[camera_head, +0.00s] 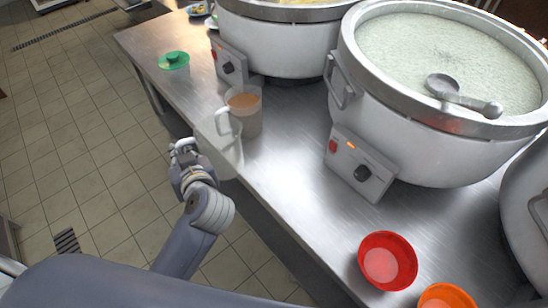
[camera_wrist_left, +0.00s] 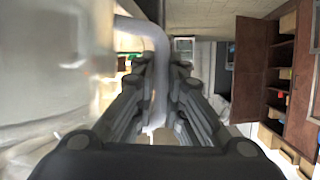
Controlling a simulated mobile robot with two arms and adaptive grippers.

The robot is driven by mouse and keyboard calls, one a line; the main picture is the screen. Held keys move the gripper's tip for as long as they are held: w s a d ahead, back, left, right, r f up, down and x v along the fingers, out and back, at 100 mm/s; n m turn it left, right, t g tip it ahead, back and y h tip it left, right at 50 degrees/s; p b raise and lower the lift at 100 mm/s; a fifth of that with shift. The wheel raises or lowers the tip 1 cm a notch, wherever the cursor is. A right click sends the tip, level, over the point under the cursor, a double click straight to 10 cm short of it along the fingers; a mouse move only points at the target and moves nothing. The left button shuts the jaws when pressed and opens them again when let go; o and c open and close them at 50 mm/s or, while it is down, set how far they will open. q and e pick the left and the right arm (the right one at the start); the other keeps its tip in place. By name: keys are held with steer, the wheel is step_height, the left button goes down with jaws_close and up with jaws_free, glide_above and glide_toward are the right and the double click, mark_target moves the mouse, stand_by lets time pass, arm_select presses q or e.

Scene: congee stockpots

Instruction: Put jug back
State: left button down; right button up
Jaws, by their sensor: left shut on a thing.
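A pale translucent jug (camera_head: 226,158) is at the left edge of the steel counter in the head view. My left gripper (camera_head: 184,152) is on its left side, shut on its handle. In the left wrist view the pale handle (camera_wrist_left: 158,75) runs between the fingers (camera_wrist_left: 160,100), and the jug's cloudy wall (camera_wrist_left: 50,70) fills the left side. I cannot tell whether the jug's base touches the counter. A second clear jug (camera_head: 246,112) with brown liquid stands just behind it on the counter. My right gripper is not in view.
Red (camera_head: 387,262) and orange (camera_head: 446,297) bowls are near right.

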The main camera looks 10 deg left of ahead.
mark_target(203, 145)
arm_select(q)
steer(key=shift+w+a+f, duration=0.2)
steer(key=shift+a+f, duration=0.1)
steer(key=shift+f, duration=0.2)
steer(key=w+d, duration=0.4)
steer(key=shift+f, duration=0.25)
steer(key=w+d+f, duration=0.1)
steer(key=w+d, duration=0.1)
steer(key=w+d+f, duration=0.2)
steer(key=w+d+f+p, duration=0.1)
steer(key=w+d, duration=0.1)
steer(key=d, duration=0.1)
steer(key=shift+w+f, duration=0.25)
steer(key=shift+w, duration=0.05)
steer(key=shift+d, duration=0.1)
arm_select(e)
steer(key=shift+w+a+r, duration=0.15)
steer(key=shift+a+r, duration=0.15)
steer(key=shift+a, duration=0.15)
arm_select(q)
steer(key=c, duration=1.7)
jaws_free()
steer(key=shift+f, duration=0.1)
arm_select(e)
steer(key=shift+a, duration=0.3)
arm_select(q)
steer(key=shift+o, duration=0.2)
